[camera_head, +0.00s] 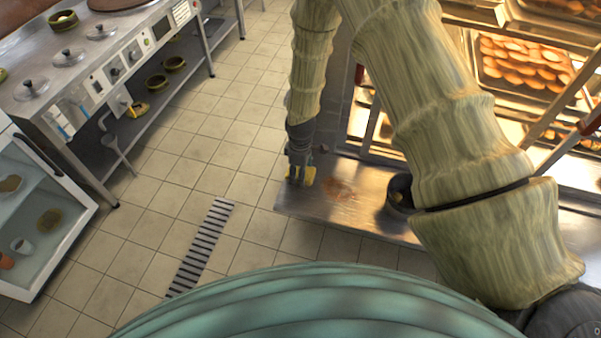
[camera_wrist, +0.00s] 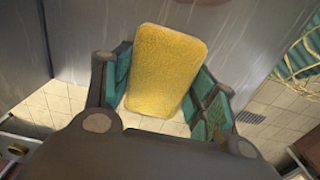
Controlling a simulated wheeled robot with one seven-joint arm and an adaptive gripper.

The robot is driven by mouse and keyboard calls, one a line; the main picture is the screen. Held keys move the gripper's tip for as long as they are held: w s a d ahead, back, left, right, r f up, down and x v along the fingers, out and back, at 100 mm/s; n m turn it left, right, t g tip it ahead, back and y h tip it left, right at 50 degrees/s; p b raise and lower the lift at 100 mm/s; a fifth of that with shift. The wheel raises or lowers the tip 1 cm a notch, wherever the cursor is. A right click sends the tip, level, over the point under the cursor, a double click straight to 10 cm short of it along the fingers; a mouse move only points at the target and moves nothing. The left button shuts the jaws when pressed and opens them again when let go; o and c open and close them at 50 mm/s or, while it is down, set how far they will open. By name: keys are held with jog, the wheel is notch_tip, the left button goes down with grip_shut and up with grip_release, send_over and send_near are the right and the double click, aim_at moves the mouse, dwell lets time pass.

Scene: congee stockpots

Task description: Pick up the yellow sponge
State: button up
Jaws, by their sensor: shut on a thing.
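The yellow sponge (camera_wrist: 166,70) is a rounded rectangular block with a rough surface. In the wrist view it sits between the two teal-lined fingers of my gripper (camera_wrist: 165,92), which is shut on it. In the head view my gripper (camera_head: 301,172) points down at the left end of the steel counter, and a small piece of the sponge (camera_head: 309,176) shows at its fingertips. The wrist view shows floor tiles below the sponge. The head view does not clearly show how far the sponge is from the counter top.
The steel counter (camera_head: 345,208) has a brownish stain and a dark round pot (camera_head: 400,190) on it. Lit shelves with trays of bread (camera_head: 525,62) stand behind. A steel cooking counter (camera_head: 100,60) with lidded pots is at left. Tiled floor with a drain grate (camera_head: 201,245) lies between.

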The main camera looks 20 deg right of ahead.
jog(key=shift+r, duration=0.1)
jog(key=shift+r, duration=0.55)
jog(key=shift+r+b, duration=0.55)
jog(key=shift+r, duration=0.35)
jog(key=s+b, duration=0.1)
jog(key=s, duration=0.4)
jog(key=s+d+r, duration=0.1)
jog(key=s, duration=0.4)
jog(key=s+r+b, duration=0.1)
jog(key=s, duration=0.5)
jog(key=shift+d+b, duration=0.15)
jog(key=shift+b, duration=0.2)
